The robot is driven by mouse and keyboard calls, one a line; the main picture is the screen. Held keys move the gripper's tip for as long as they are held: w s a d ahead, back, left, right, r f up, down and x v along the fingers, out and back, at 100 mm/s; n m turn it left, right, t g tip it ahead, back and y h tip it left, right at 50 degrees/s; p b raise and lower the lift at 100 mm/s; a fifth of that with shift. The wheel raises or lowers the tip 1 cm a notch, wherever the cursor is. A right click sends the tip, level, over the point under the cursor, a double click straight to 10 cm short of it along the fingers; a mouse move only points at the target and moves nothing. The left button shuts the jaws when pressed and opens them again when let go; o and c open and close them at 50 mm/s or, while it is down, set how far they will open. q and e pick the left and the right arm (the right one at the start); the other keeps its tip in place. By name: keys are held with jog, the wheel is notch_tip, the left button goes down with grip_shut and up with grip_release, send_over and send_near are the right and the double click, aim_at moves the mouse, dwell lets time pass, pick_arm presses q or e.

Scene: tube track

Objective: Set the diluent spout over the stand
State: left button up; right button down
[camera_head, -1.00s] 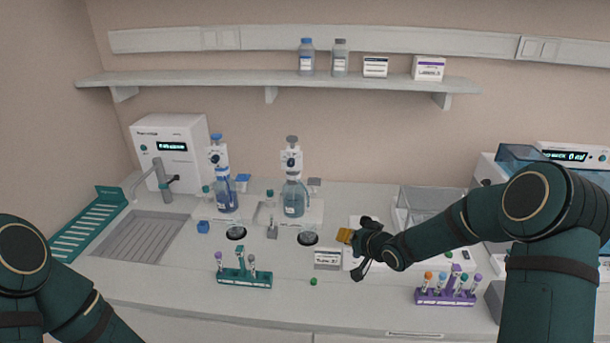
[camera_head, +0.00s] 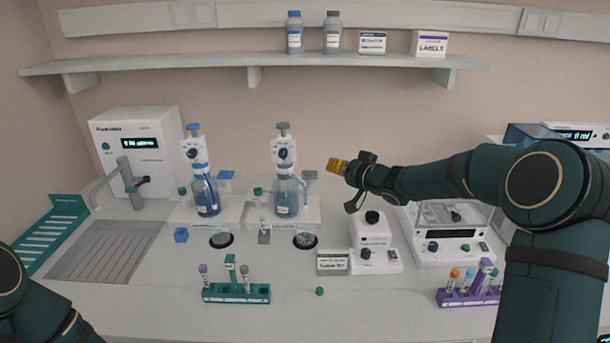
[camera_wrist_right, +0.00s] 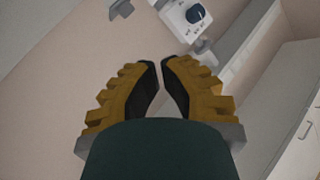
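Two bottles with pump dispensers stand at the back of the counter: a blue-topped one (camera_head: 206,196) and a grey-topped one (camera_head: 286,198). Each has a spout; no readable label tells me which is the diluent. A round dark-rimmed stand (camera_head: 305,241) sits in front of the grey-topped bottle, another (camera_head: 221,240) in front of the blue-topped one. My right gripper (camera_head: 337,166) is in the air right of the grey-topped dispenser, not touching it. In the wrist view its yellow fingers (camera_wrist_right: 161,66) are empty with a narrow gap between them; a dispenser head (camera_wrist_right: 190,16) shows beyond. My left gripper is out of view.
A teal tube rack (camera_head: 236,293), a green cap (camera_head: 320,291) and a purple tube rack (camera_head: 466,298) are at the front.

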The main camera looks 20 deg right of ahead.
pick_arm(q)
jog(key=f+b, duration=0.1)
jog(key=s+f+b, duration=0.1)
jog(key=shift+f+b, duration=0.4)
pick_arm(e)
jog(key=w+a+f, duration=0.1)
jog(key=w+a, duration=0.1)
jog(key=w, duration=0.1)
jog(key=w+a+f, duration=0.3)
jog(key=w+f, duration=0.1)
jog(key=w, duration=0.1)
jog(key=shift+w+a+f, duration=0.25)
jog(key=shift+w+a, duration=0.1)
jog(key=shift+a, duration=0.05)
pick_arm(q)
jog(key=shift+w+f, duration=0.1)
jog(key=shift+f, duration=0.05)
pick_arm(e)
jog(key=shift+a, duration=0.1)
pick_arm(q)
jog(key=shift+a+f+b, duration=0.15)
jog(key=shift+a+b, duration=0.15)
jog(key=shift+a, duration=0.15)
pick_arm(e)
jog(key=shift+s+a+m+h, duration=0.2)
jog(key=shift+m+h, duration=0.1)
jog(key=shift+h, duration=0.3)
